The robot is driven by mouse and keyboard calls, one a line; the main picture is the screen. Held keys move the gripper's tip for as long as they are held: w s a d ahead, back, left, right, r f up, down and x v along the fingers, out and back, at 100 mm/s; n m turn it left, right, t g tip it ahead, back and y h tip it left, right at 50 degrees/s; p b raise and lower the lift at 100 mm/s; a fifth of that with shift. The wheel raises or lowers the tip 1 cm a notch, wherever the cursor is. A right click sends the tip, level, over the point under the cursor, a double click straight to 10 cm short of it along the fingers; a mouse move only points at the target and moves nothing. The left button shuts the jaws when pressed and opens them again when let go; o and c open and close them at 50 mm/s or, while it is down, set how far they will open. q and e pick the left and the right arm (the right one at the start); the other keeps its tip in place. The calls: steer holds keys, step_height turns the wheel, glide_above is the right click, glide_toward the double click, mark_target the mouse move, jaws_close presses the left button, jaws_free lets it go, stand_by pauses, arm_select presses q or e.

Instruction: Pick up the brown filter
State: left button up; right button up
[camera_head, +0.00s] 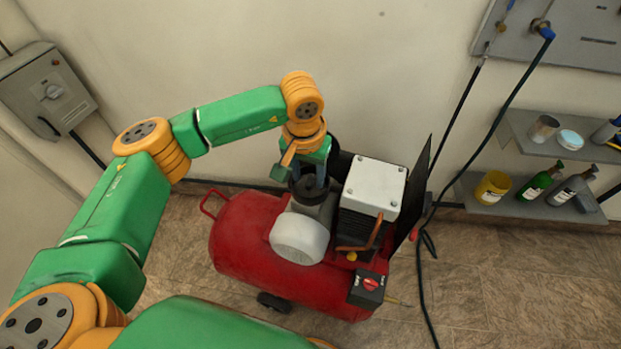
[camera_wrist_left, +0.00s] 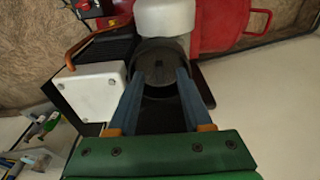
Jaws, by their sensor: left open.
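A dark, brownish-grey round part, which looks like the filter (camera_head: 309,190), sits on top of the pump head of the red compressor (camera_head: 245,240). In the left wrist view the same filter (camera_wrist_left: 158,62) lies between the fingertips. My left gripper (camera_head: 310,178) reaches down over it from above. In the left wrist view its two blue-grey fingers (camera_wrist_left: 160,76) are spread apart, one on each side of the dark part. I cannot tell whether they touch it. The gripper partly hides the filter in the head view. My right gripper is not in view.
A white box-topped unit (camera_head: 375,186) with a black finned body stands close right of the gripper, with a dark panel (camera_head: 416,195) beside it. A hose (camera_head: 500,105) hangs between.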

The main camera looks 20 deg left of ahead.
arm_select(q)
steer(key=shift+w+f, duration=0.15)
steer(key=shift+f, duration=0.45)
steer(key=shift+w+f, duration=0.3)
steer(key=shift+f, duration=0.1)
steer(key=shift+s+r, duration=0.1)
jaws_close()
